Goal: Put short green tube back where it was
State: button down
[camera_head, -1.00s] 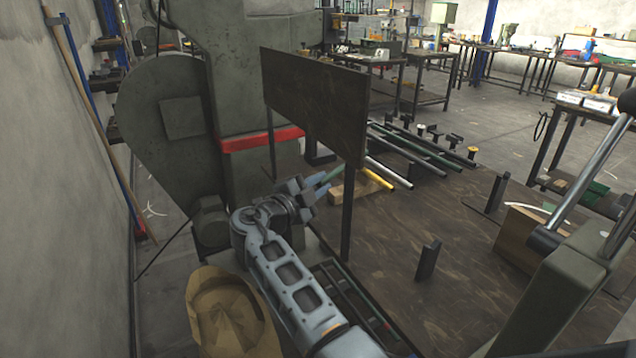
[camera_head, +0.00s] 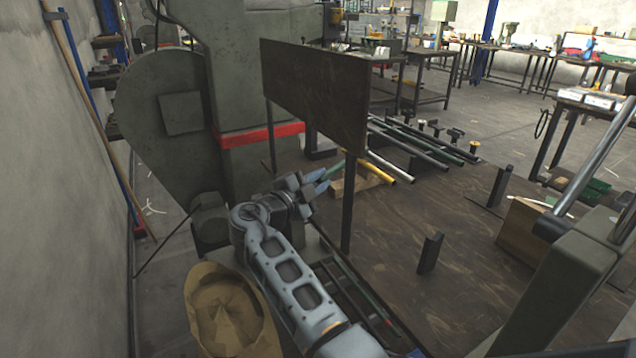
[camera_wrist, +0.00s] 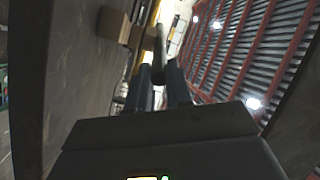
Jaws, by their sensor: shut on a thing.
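My gripper (camera_head: 317,183) is shut on a short green tube (camera_head: 333,172), beside the post under the dark upright panel. The tube sticks out up and to the right past the fingertips, and the fingers hide its near end. In the wrist view my two fingers (camera_wrist: 159,88) have a dark, shaded tube (camera_wrist: 159,50) between them. In the head view a wooden block (camera_head: 350,182) lies just behind the held tube. I cannot tell if they touch.
The dark panel (camera_head: 315,97) stands above my gripper. A rack with long bars (camera_head: 358,300) lies beside my forearm, and a tan cap (camera_head: 228,312) is left of it. A yellow tube (camera_head: 388,166) and several long tubes lie behind. The brown table (camera_head: 400,215) is mostly clear in the middle.

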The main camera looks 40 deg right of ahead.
jog(key=shift+f+b, duration=0.2)
jog(key=shift+b, duration=0.15)
jog(key=c, duration=1)
grip_release()
jog(key=shift+c, duration=0.2)
jog(key=shift+r, duration=0.1)
jog(key=r+p, duration=0.1)
jog(key=p, duration=0.2)
jog(key=shift+a+r, duration=0.1)
jog(key=shift+a, duration=0.25)
jog(key=s+a+b, duration=0.1)
jog(key=a+b, duration=0.1)
jog(key=a, duration=0.9)
jog(key=shift+s+a, duration=0.15)
jog(key=shift+s, duration=0.15)
